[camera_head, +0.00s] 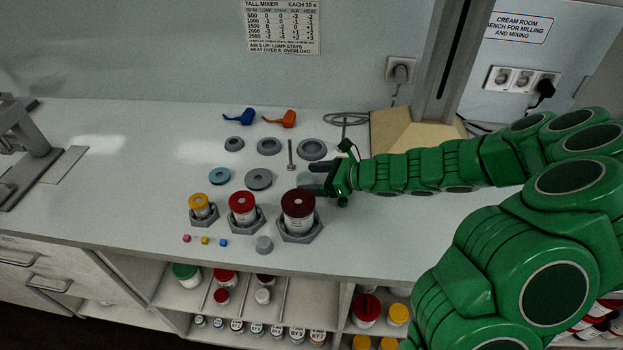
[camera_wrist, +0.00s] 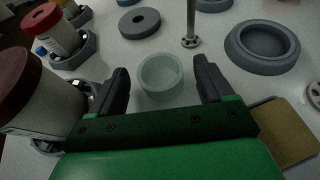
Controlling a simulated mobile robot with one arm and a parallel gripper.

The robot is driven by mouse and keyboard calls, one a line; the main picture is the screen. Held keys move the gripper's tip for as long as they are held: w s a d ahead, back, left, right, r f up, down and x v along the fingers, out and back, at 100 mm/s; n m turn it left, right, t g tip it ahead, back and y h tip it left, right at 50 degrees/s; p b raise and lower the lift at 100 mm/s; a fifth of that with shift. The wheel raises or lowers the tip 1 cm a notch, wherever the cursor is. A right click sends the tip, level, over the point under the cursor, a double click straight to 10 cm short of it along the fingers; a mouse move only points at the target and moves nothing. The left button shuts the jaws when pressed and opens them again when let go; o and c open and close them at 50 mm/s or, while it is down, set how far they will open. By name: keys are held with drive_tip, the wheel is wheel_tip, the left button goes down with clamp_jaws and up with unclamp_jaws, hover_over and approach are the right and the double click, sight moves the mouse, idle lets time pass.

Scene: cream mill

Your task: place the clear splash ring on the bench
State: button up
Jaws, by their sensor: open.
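The clear splash ring (camera_wrist: 164,92), a pale translucent cup-like ring, sits upright on the bench (camera_head: 110,180), between the fingertips of my gripper (camera_wrist: 161,76) in the wrist view. My gripper is open, with a narrow gap on each side of the ring, so it is not gripped.
Jars with a red lid (camera_head: 242,205) and a yellow lid (camera_head: 201,206) stand in grey hexagonal holders to the left. A grey disc (camera_head: 259,179), a thin metal rod on a foot (camera_head: 291,156) and a grey ring-shaped dish (camera_head: 311,149) stand behind. The bench's left middle is clear.

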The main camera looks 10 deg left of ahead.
drive_tip(key=shift+v, duration=5.75)
drive_tip(key=shift+a+r, duration=0.1)
